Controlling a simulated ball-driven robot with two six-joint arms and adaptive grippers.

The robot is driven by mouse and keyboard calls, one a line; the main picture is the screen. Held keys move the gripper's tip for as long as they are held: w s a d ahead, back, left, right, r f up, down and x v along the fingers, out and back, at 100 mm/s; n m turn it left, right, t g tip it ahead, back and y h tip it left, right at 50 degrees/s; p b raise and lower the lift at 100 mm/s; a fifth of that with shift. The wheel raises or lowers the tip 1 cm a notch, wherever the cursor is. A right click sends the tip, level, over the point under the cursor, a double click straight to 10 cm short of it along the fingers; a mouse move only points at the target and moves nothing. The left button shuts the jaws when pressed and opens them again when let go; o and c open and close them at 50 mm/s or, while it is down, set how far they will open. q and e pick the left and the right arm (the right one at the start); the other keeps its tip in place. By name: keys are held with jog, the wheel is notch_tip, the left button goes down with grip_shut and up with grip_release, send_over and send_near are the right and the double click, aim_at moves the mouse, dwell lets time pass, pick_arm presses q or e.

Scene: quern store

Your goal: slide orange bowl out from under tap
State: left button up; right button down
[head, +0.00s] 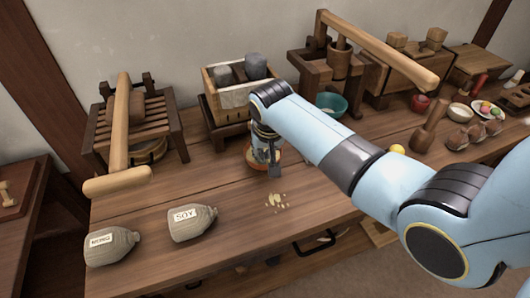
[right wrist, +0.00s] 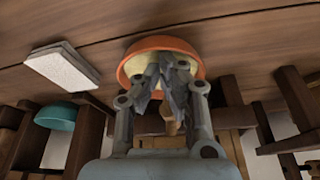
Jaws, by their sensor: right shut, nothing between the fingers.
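The orange bowl (head: 252,163) stands on the table in front of a wooden box press (head: 218,109), mostly hidden behind my right gripper (head: 272,165) in the head view. In the right wrist view the bowl (right wrist: 140,46) shows its orange rim and cream inside. My right gripper (right wrist: 172,72) is shut and empty, its fingertips in front of the bowl's opening. I cannot tell whether they touch the bowl. No tap shows clearly in the head view; a round wooden piece (right wrist: 172,123) near the fingers may be it. My left gripper is not in view.
Pale crumbs (head: 277,201) lie in front of the bowl. Two jugs (head: 192,223) lie at the front left. A teal bowl (head: 331,106) stands right of the press. A wooden mallet (head: 430,128) is farther right. The table front centre is mostly clear.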

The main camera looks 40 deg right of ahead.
jog(key=shift+s, duration=0.1)
jog(key=shift+s+a+r+p, duration=0.15)
jog(key=shift+s+p, duration=0.05)
jog(key=shift+p, duration=0.3)
jog(key=s+a+p, duration=0.1)
jog(key=s+p, duration=0.1)
jog(key=s+a+p, duration=0.1)
jog(key=s+p, duration=0.1)
jog(key=s+a+p, duration=0.1)
jog(key=s+p, duration=0.1)
jog(key=shift+s+r+p, duration=0.15)
jog(key=shift+s+p, duration=0.05)
jog(key=shift+p, duration=0.1)
jog(key=shift+s, duration=0.3)
jog(key=shift+s+a+f, duration=0.1)
jog(key=shift+s+f, duration=0.05)
jog(key=shift+f, duration=0.15)
jog(key=shift+r, duration=0.1)
